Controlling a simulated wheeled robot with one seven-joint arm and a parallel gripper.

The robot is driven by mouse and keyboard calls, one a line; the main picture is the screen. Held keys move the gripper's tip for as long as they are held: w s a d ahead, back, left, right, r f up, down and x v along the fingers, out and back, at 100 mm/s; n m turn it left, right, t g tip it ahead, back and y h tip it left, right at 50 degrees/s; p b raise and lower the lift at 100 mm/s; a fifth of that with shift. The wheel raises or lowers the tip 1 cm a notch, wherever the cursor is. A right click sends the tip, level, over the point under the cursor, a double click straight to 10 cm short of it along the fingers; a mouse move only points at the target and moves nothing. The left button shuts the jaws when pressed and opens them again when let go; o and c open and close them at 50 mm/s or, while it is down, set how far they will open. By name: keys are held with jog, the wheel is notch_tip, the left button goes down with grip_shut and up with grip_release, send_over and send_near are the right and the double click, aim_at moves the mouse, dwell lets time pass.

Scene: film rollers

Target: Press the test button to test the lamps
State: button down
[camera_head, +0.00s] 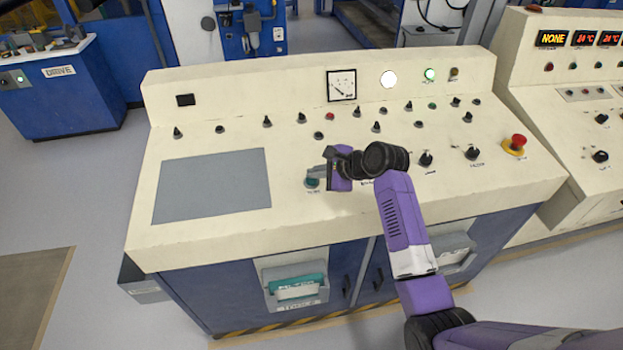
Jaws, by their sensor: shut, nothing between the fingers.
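A cream control console (210,120) fills the middle of the head view. My gripper (320,174) is shut and empty over the front middle of its sloped panel. A dark green button (312,183) sits just below the fingertips, partly hidden by them; I cannot tell whether they touch it. The label under it is too small to read, so I cannot tell whether it is the test button. On the upright back panel, a white lamp (389,78) and a green lamp (430,75) look bright. An amber lamp (454,73) beside them looks dim.
Several black knobs dot the panel, with two larger ones (472,153) right of my wrist. A red emergency stop (518,142) is at the right edge. A flat grey plate (212,186) lies at left. A second console (570,100) with red displays stands at right.

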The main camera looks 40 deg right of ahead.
aim_at(315, 183)
jog(key=shift+f, duration=0.5)
dwell(0.3)
jog(key=shift+r, duration=0.1)
jog(key=shift+r+p, duration=0.85)
jog(key=shift+p, duration=0.35)
notch_tip(315, 183, up, 3)
jog(key=p, duration=0.3)
jog(key=shift+s+a, duration=0.1)
notch_tip(315, 183, up, 2)
jog(key=shift+s+p, duration=0.15)
jog(key=shift+p, duration=0.55)
